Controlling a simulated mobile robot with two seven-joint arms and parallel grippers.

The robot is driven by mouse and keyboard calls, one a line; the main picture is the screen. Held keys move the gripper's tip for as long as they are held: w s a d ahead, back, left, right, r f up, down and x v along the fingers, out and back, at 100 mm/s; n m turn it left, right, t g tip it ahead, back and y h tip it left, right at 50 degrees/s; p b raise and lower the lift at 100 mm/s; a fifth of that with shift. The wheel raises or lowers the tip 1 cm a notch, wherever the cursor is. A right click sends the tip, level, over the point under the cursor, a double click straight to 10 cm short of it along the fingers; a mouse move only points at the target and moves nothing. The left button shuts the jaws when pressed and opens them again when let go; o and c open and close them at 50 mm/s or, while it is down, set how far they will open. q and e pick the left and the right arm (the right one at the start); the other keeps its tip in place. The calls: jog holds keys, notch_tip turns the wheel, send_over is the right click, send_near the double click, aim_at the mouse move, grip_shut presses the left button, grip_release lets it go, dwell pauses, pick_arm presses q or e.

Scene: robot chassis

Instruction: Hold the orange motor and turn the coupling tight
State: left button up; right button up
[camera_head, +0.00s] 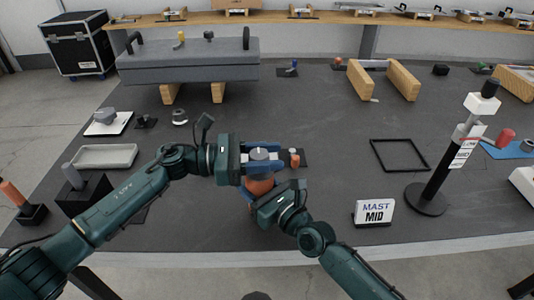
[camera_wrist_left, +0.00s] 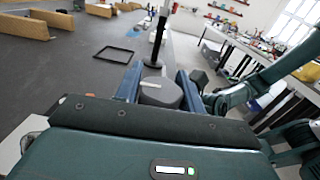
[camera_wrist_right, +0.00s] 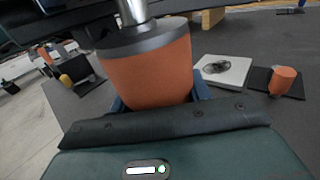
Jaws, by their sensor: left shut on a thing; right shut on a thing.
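The orange motor (camera_head: 259,186) is upright near the front middle of the dark table in the head view. It fills the middle of the right wrist view (camera_wrist_right: 150,75), with a grey collar and a metal shaft on top. My right gripper (camera_head: 254,197) is shut on the motor's body from the front right. The grey coupling (camera_head: 259,153) sits above the motor, with a pale mark on its top; it also shows in the left wrist view (camera_wrist_left: 160,92). My left gripper (camera_head: 263,156) is shut on the coupling, blue fingers on either side. The joint between coupling and shaft is largely hidden.
A small orange part on a dark pad (camera_head: 294,158) stands just right of the left gripper. A MAST MID sign (camera_head: 373,212) and a black post stand (camera_head: 426,199) are to the right. A grey tray (camera_head: 104,156) lies left. A black square frame (camera_head: 399,155) lies on open table.

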aim_at(266, 158)
pick_arm(q)
jog(key=m+g, duration=0.1)
jog(key=g, duration=0.1)
jog(key=m+g, duration=0.2)
jog(key=m+g+y, duration=0.1)
jog(key=g, duration=0.1)
jog(key=shift+s+m+g, duration=0.25)
jog(key=shift+m+g, duration=0.05)
jog(key=shift+g, duration=0.1)
jog(key=shift+s+a+f+m+g+y, duration=0.15)
jog(key=shift+m+g+y, duration=0.45)
jog(key=shift+g, duration=0.3)
jog(key=shift+s+d+r+m+g+y, duration=0.1)
jog(key=shift+m+g+y, duration=0.3)
jog(key=shift+m+g, duration=0.4)
jog(key=shift+s+g, duration=0.1)
jog(key=shift+g, duration=0.3)
jog(key=o, duration=1)
jog(key=shift+a, duration=0.1)
notch_tip(266, 158, up, 10)
jog(key=shift+r, duration=0.1)
